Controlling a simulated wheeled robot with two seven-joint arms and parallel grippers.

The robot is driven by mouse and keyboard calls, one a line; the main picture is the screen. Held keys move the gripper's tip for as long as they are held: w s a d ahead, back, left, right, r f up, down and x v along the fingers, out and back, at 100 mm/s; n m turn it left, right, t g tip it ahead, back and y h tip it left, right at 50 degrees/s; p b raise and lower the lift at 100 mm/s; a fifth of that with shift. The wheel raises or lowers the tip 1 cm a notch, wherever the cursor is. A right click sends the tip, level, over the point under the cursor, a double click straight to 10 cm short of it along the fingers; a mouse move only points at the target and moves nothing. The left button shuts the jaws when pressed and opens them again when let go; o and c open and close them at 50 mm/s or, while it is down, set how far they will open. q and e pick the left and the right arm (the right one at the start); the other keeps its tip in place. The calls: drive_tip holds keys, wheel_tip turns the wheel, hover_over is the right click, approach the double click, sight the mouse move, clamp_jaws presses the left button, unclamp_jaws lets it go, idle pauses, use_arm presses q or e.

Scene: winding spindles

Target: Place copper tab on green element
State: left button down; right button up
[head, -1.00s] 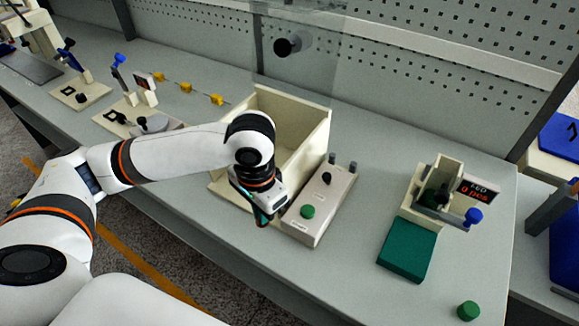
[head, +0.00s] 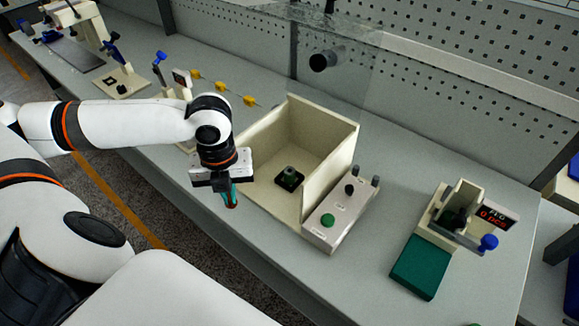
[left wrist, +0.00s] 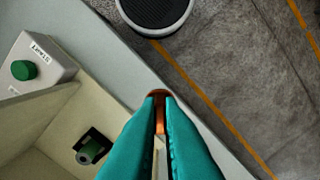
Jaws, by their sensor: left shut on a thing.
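My left gripper (head: 230,196) has teal fingers and is shut on the copper tab (left wrist: 160,113), a small copper-coloured piece whose end shows between the fingertips. In the head view only a reddish tip shows below the fingers. The gripper points down, just outside the front left side of the open cream box. Inside that box stands a short grey-green cylinder on a dark square base (head: 289,179), apparently the green element; in the left wrist view its side (left wrist: 90,152) looks green. The gripper is apart from it. My right gripper is not in view.
The cream box (head: 331,185) has tall walls and an open front. A control box (head: 340,215) with a green button stands against its right side. Further right are a green pad (head: 420,267) and a counter display (head: 493,215). Bare table lies between them.

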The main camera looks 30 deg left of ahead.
use_arm(q)
drive_tip(key=w+p, duration=0.2)
drive_tip(key=w, duration=0.4)
drive_tip(key=w+d+f+p, duration=0.1)
drive_tip(key=w, duration=0.6)
drive_tip(key=w+f+p, duration=0.1)
drive_tip(key=w+p, duration=0.1)
drive_tip(key=w, duration=0.4)
drive_tip(key=shift+w+d+p, duration=0.3)
wheel_tip(320, 180, down, 4)
drive_tip(key=shift+s+r+p, duration=0.15)
drive_tip(key=shift+r+p, duration=0.05)
drive_tip(key=shift+p, duration=0.45)
drive_tip(key=shift+f+p, duration=0.3)
drive_tip(key=shift+p, duration=0.05)
drive_tip(key=shift+w+f, duration=0.3)
drive_tip(key=shift+f, duration=0.1)
